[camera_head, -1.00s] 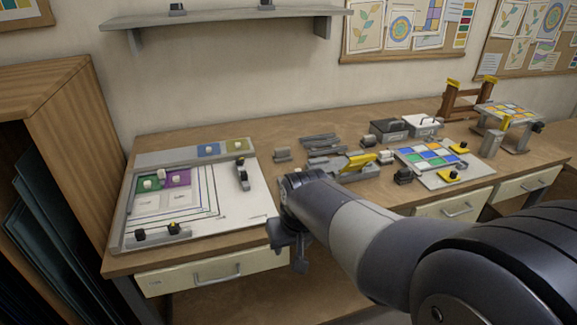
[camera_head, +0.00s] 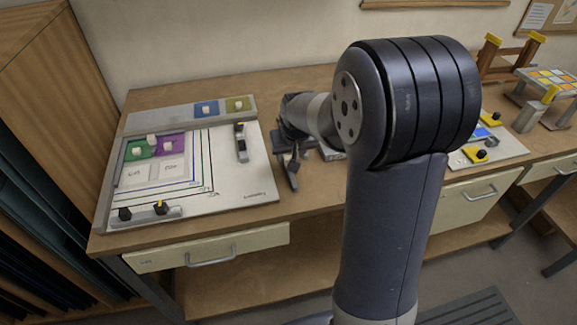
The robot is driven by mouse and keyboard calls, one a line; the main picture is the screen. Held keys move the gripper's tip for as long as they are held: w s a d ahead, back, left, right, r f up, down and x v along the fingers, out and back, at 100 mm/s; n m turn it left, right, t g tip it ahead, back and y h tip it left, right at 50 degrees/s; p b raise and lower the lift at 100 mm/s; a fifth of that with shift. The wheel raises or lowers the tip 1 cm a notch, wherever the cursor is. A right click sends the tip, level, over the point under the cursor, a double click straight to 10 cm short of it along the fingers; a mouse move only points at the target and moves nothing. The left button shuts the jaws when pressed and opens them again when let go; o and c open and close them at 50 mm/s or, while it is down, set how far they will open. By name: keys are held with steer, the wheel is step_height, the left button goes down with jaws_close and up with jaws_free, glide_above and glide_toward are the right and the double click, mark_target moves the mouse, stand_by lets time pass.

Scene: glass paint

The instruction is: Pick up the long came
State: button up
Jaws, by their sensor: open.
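My gripper (camera_head: 291,170) is open, over the bench just right of the white layout board. It appears to hold nothing. The long came cannot be made out for certain now. The grey strips lie behind my gripper and forearm, which hide most of them. A small piece of grey metal (camera_head: 331,154) shows under my wrist, and I cannot tell whether it is a came. Whether my gripper touches any strip is also hidden.
The white board (camera_head: 243,188) holds green and purple glass pieces (camera_head: 168,146) and dark-knobbed stops (camera_head: 241,150). A tray with colored panes (camera_head: 483,138) is partly hidden by my arm. Yellow-topped stands (camera_head: 487,55) are at right. A bare bench strip (camera_head: 305,205) lies in front of my gripper.

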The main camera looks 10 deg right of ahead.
mark_target(288, 157)
steer(key=shift+w+p+x, duration=0.15)
steer(key=shift+p+x, duration=0.2)
steer(key=shift+x, duration=0.95)
steer(key=shift+w+p+x, duration=0.15)
steer(key=shift+p+x, duration=0.15)
steer(key=shift+x, duration=1)
steer(key=shift+r, duration=0.1)
steer(key=shift+c, duration=0.5)
jaws_close()
